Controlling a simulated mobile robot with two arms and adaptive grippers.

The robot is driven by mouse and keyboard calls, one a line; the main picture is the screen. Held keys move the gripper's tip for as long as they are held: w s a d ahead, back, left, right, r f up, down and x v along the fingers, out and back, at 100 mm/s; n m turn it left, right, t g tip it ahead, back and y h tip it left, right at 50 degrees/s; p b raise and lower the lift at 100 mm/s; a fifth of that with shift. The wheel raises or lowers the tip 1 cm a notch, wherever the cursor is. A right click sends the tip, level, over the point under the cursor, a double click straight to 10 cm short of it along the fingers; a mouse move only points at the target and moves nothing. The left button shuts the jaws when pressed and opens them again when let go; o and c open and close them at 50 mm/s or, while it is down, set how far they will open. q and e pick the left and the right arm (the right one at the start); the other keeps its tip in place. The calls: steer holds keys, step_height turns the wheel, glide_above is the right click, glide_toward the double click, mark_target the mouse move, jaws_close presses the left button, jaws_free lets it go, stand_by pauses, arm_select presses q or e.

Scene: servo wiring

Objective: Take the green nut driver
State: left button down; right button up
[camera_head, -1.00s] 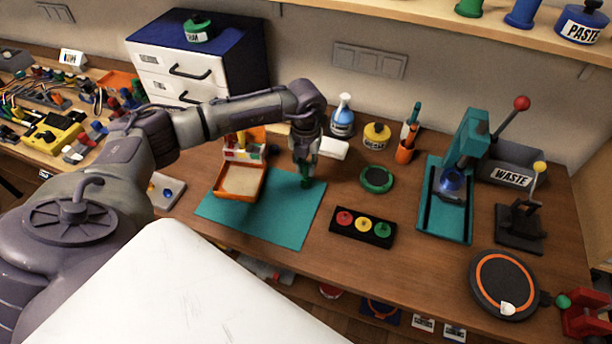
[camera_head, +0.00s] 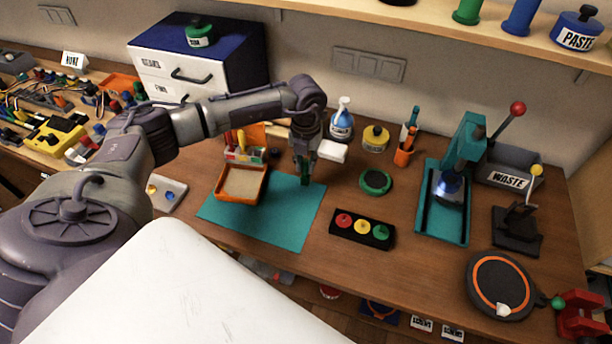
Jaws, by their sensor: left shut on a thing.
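My left gripper (camera_head: 304,169) points down over the right part of the teal mat (camera_head: 270,226). It is shut on a slim green thing (camera_head: 305,181), which looks like the green nut driver. The green piece hangs between and below the fingertips, and most of it is hidden by them. I cannot tell whether its lower end touches the mat. A small rack (camera_head: 245,155) left of the gripper holds a yellow-handled and a red-handled tool. My right gripper is not in view.
An orange tray (camera_head: 238,199) lies on the mat, left of the gripper. A black block with red, yellow and green buttons (camera_head: 362,241) and a round green-topped pad (camera_head: 376,183) lie to the right. A teal press (camera_head: 428,218) stands further right. Bare wood lies between them.

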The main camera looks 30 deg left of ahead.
arm_select(q)
steer(key=shift+r+p, duration=2)
steer(key=shift+r, duration=1.35)
